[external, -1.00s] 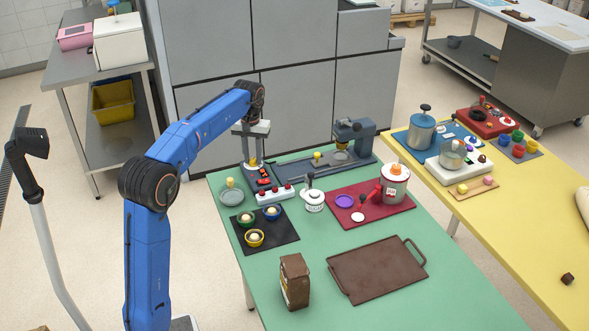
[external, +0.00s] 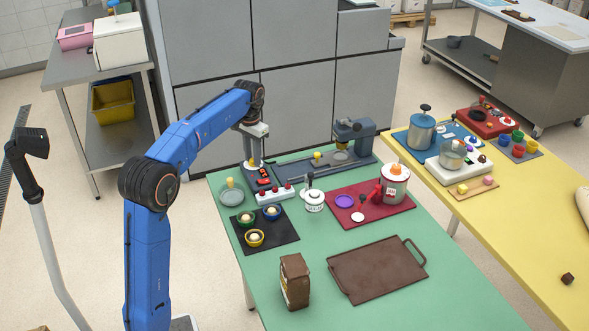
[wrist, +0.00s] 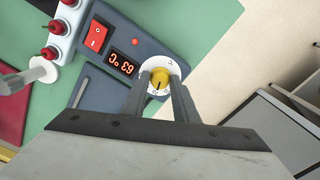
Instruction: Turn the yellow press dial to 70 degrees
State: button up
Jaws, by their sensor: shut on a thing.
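The yellow press dial (wrist: 157,83) sits on a round white scale at the end of a dark grey control panel (wrist: 143,48). My gripper (wrist: 159,88) is shut on the yellow dial, one finger on each side of it. In the external view my gripper (external: 253,161) points down at the panel at the far left of the green table. A red digital display (wrist: 121,63) beside the dial appears upside down in the wrist view and seems to read 63 °C. A red switch (wrist: 96,36) is next to it.
A white strip with red knobs (external: 275,195) lies in front of the panel. A grey press (external: 353,135) stands to the right at the back. A grey dish (external: 231,197) and a black mat with bowls (external: 262,240) are nearby.

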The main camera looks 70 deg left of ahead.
jog(key=o, duration=1.1)
jog(key=shift+c, duration=0.2)
jog(key=shift+r, duration=0.15)
notch_tip(320, 180, up, 17)
